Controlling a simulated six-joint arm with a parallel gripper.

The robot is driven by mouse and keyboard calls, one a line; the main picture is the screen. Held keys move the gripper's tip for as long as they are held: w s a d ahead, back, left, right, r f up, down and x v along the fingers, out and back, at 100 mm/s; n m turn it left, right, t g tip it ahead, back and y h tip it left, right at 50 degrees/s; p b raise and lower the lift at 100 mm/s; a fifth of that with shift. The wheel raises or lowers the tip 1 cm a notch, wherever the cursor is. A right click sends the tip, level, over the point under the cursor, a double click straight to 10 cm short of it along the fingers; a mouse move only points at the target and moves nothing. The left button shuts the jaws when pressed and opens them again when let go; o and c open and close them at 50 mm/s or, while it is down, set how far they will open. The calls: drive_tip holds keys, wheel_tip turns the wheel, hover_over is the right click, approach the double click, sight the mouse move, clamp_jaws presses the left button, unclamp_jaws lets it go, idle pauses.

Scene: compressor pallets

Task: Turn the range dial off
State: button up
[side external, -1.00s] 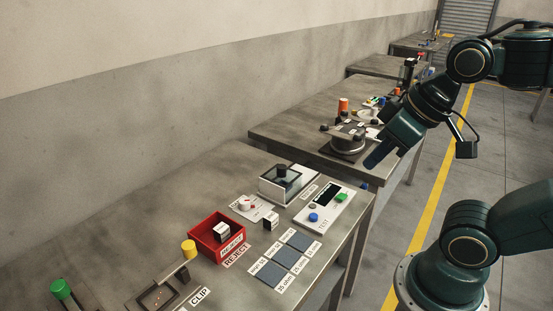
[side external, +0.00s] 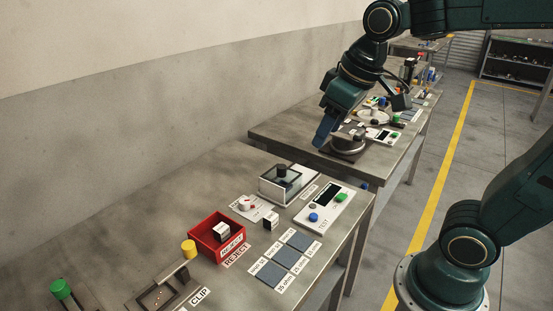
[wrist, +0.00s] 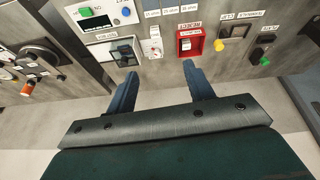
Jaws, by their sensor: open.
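The range dial (side external: 246,204) is a round white knob with a red mark on a small white plate, on the near bench between the clear-lidded box and the red bin. Its setting is too small to read. In the wrist view the dial (wrist: 154,52) shows just beyond and between my fingertips. My gripper (side external: 325,136) is above the bench gap, up and to the right of the dial and well apart from it. In the wrist view my gripper (wrist: 160,73) has its two blue fingers spread with nothing between them.
A clear-lidded box (side external: 296,190) stands right of the dial, and a red reject bin (side external: 202,231) left of it. A small black-and-white block (side external: 270,221) sits in front. A test panel (side external: 333,210) with blue and green buttons is at the bench's right.

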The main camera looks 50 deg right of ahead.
drive_tip(key=w+f+g, duration=0.1)
drive_tip(key=w+f, duration=0.1)
drive_tip(key=w, duration=0.7)
drive_tip(key=n+g, duration=0.3)
hover_over(245, 201)
wheel_tip(245, 201, down, 16)
drive_tip(key=shift+w+f, duration=0.1)
drive_tip(key=shift+f, duration=0.2)
drive_tip(key=shift+f, duration=0.15)
wheel_tip(245, 201, down, 14)
drive_tip(key=shift+r, duration=0.25)
drive_tip(key=c, duration=1)
